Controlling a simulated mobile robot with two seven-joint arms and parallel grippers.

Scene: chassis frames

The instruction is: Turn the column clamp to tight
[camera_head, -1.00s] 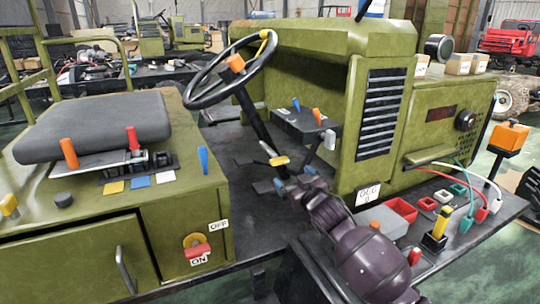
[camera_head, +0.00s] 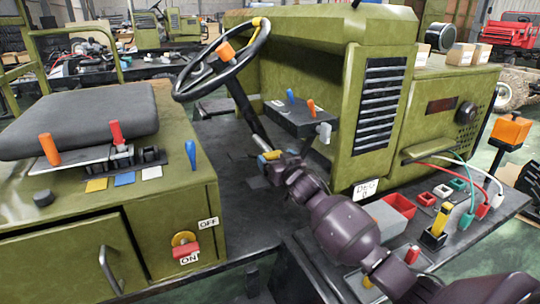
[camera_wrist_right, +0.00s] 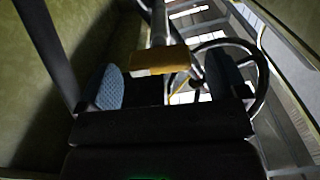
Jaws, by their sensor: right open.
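The column clamp's yellow handle (camera_head: 272,155) sits low on the steering column (camera_head: 241,107), below the steering wheel (camera_head: 222,62). My right gripper (camera_head: 265,164) is at the handle and partly hides it. In the right wrist view the gripper (camera_wrist_right: 163,82) is open, with one blue-padded finger on each side. The yellow handle (camera_wrist_right: 159,60) lies across the gap between the fingertips, in front of the column. I cannot tell whether a finger touches it. My left gripper is not in view.
A grey seat (camera_head: 80,122) and a console with orange, red and blue levers stand at left. A small lever box (camera_head: 302,117) is just right of the column. The green hood (camera_head: 335,28) is behind. Red trays and cables lie at right.

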